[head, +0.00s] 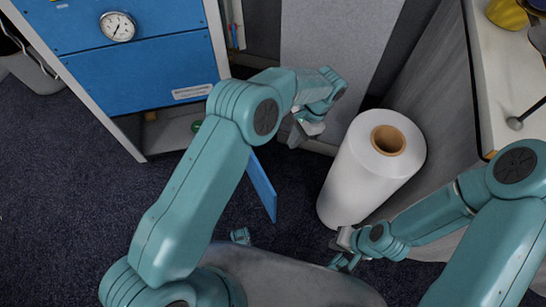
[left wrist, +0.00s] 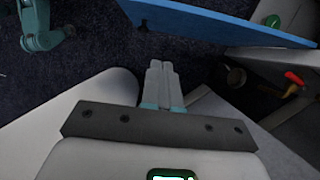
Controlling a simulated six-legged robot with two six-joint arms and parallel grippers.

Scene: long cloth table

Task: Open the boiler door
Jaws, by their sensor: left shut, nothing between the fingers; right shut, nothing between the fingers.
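The boiler (head: 140,62) is a cabinet with blue front panels and a round gauge (head: 118,27) at the upper left of the head view. Its blue door (head: 262,186) stands swung out from the lower opening, seen nearly edge-on behind my left arm. The door also crosses the top of the left wrist view (left wrist: 215,22). My left gripper (head: 303,133) is shut and empty, to the right of the door and apart from it; its closed fingers show in the left wrist view (left wrist: 160,82). My right gripper (head: 343,243) is shut and empty near the roll's foot. My left arm hides part of the opening.
A white roll with a cardboard core (head: 370,165) stands on the dark carpet close to both grippers. A worktop (head: 510,90) is at the right. A red-handled fitting (left wrist: 293,79) shows beside the door in the left wrist view. Carpet at the left is clear.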

